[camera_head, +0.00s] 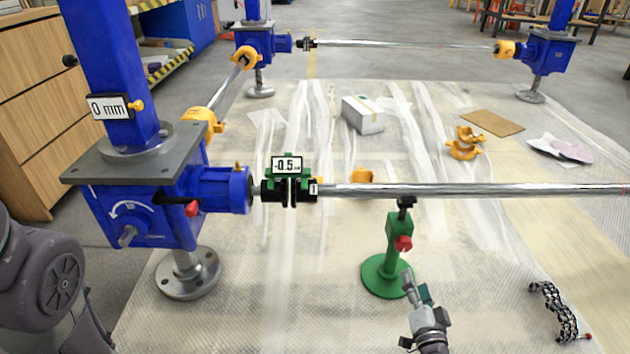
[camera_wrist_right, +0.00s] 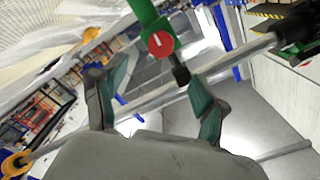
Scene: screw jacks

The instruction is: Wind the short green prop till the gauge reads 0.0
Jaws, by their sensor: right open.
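The short green prop (camera_head: 392,245) stands upright on its round base on the floor sheet, under the long steel shaft (camera_head: 470,190). Its black head is just below the shaft; I cannot tell whether they touch. Its red knob (camera_head: 403,243) faces me and also shows in the right wrist view (camera_wrist_right: 161,43). The gauge (camera_head: 286,164) sits on a green clamp at the shaft's left coupling and reads -0.5. My right gripper (camera_head: 416,283) is open and empty, just in front of the prop. In the wrist view its fingers (camera_wrist_right: 158,90) are apart, below the knob. My left gripper is out of view.
A blue gearbox (camera_head: 130,215) on a column with a 0 mm display (camera_head: 109,106) stands at left. A black chain (camera_head: 556,310) lies at right. A white box (camera_head: 362,114), orange clamps (camera_head: 465,143) and cardboard (camera_head: 491,123) lie behind the shaft.

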